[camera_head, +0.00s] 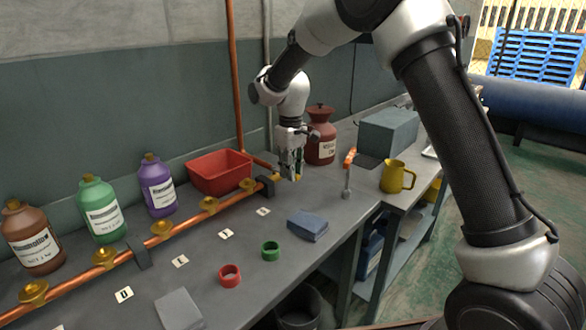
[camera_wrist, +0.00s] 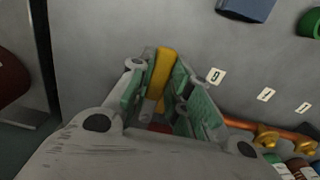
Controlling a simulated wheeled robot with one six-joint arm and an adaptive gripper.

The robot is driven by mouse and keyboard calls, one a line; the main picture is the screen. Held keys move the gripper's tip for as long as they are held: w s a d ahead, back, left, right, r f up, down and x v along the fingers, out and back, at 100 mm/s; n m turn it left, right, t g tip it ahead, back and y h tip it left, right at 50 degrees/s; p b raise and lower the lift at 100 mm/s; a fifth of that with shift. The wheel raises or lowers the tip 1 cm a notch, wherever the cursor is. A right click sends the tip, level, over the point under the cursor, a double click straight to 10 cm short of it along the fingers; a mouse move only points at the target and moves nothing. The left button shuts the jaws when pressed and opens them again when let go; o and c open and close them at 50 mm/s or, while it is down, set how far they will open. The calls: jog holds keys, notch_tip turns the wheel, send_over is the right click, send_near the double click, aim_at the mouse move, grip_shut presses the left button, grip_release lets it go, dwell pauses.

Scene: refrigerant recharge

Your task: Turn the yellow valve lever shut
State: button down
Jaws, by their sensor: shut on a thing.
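The yellow valve lever (camera_wrist: 163,72) shows in the wrist view as a flat yellow bar between the green-padded fingers of my gripper (camera_wrist: 160,90). My gripper is shut on it. In the head view my gripper (camera_head: 290,170) points down near the right end of the copper pipe (camera_head: 185,226), and a bit of yellow lever (camera_head: 299,177) shows beside the fingertips. The lever's pivot and the valve body are largely hidden by the fingers, so I cannot tell the lever's exact angle to the pipe.
A red bin (camera_head: 218,178) stands left of my gripper, and a dark red jug (camera_head: 321,140) close behind right. An upright orange-topped tool (camera_head: 348,170), a yellow mug (camera_head: 397,176) and a blue block (camera_head: 307,226) stand nearby. Bottles line the wall. Small labels lie along the pipe.

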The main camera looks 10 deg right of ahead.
jog(key=shift+a+m, duration=0.15)
jog(key=shift+m, duration=0.15)
jog(key=c, duration=1.3)
grip_release()
jog(key=shift+s, duration=0.1)
jog(key=shift+r, duration=0.1)
notch_tip(320, 180, up, 12)
jog(key=shift+f, duration=0.1)
